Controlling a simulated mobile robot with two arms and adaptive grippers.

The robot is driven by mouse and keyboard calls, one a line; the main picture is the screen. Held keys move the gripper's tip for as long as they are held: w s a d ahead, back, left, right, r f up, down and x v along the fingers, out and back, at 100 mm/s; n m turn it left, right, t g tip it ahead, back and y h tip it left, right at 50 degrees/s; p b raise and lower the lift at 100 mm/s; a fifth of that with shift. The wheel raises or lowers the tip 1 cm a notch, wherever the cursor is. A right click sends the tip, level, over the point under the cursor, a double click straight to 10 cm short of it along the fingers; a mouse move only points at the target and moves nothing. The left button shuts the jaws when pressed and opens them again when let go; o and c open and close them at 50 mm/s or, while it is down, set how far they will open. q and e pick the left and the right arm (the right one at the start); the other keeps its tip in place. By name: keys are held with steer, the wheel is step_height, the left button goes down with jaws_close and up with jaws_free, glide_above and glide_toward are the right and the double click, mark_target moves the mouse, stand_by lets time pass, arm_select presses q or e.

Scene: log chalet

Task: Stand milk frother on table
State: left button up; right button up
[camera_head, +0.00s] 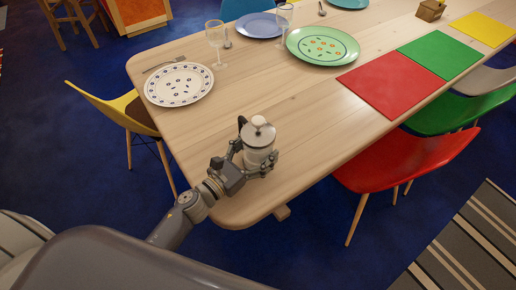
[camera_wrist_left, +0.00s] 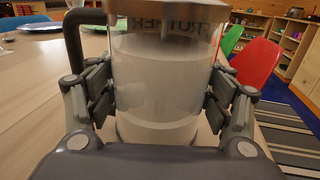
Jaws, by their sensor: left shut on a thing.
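The milk frother (camera_head: 258,136) is a glass jar with a pale lid, a round knob and a dark handle. It is upright at the near end of the wooden table (camera_head: 300,110). My left gripper (camera_head: 256,160) is shut around its body. In the left wrist view the frother (camera_wrist_left: 155,90) fills the middle, with a finger pad on each side and whitish contents. Its base looks at or very close to the table top; I cannot tell whether it touches. My right gripper is not in view.
A white patterned plate (camera_head: 179,84), a green plate (camera_head: 323,45), a blue plate (camera_head: 262,24) and a wine glass (camera_head: 216,36) stand farther back. Red (camera_head: 391,83) and green (camera_head: 439,53) placemats lie to the right. A red chair (camera_head: 405,160) and yellow chair (camera_head: 108,106) flank the table.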

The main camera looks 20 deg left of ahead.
arm_select(q)
steer(key=o, duration=1.6)
steer(key=shift+c, duration=0.2)
steer(key=shift+r, duration=0.15)
steer(key=shift+s+a, duration=0.1)
steer(key=shift+s, duration=0.2)
steer(key=b+v, duration=0.2)
steer(key=v, duration=0.8)
steer(key=shift+s+a+b, duration=0.3)
steer(key=shift+s+a, duration=0.05)
steer(key=shift+s, duration=0.25)
